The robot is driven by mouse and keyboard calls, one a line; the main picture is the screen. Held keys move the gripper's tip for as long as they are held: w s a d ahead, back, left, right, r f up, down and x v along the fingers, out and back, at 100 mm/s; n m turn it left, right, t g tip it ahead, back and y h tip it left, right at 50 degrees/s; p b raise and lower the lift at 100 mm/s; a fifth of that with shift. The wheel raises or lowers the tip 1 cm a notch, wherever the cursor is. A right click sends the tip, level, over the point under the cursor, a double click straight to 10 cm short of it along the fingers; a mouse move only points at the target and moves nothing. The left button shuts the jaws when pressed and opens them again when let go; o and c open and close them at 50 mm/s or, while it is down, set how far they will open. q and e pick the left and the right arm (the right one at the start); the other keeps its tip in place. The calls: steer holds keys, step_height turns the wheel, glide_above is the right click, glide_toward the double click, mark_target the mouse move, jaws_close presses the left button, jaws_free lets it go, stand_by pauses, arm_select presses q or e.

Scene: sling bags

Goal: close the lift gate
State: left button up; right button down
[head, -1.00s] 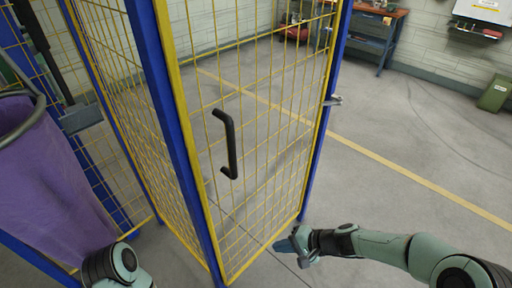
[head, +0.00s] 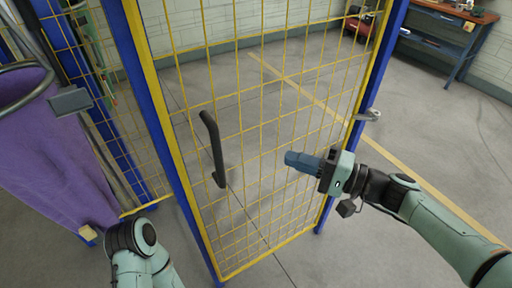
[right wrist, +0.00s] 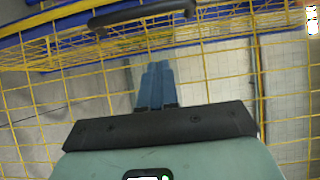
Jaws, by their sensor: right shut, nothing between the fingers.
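The lift gate (head: 262,150) is a yellow wire-mesh panel in a yellow frame, between blue posts. Its black handle (head: 212,150) is on the gate's left part in the head view and also shows near the top of the right wrist view (right wrist: 140,14). My right gripper (head: 290,158) is shut and empty, in front of the mesh to the right of the handle and apart from it. Its blue fingers (right wrist: 155,86) point toward the mesh below the handle in the right wrist view. A metal latch (head: 368,115) sits at the right post.
A purple sling bag (head: 45,150) hangs from a grey ring at the left, close to my left arm. A workbench (head: 440,35) stands at the back right. The grey floor (head: 460,140) at the right, with a yellow line, is clear.

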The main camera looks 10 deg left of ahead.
arm_select(q)
steer(key=shift+w+a+r+p, duration=0.1)
steer(key=shift+w+r+p, duration=0.25)
steer(key=shift+r+p, duration=0.35)
steer(key=shift+w+r+p, duration=0.3)
steer(key=shift+r+p, duration=0.25)
steer(key=shift+r, duration=0.2)
arm_select(e)
steer(key=s+a+x, duration=0.1)
steer(key=s+x, duration=0.1)
steer(key=x, duration=1.1)
steer(key=shift+s, duration=0.4)
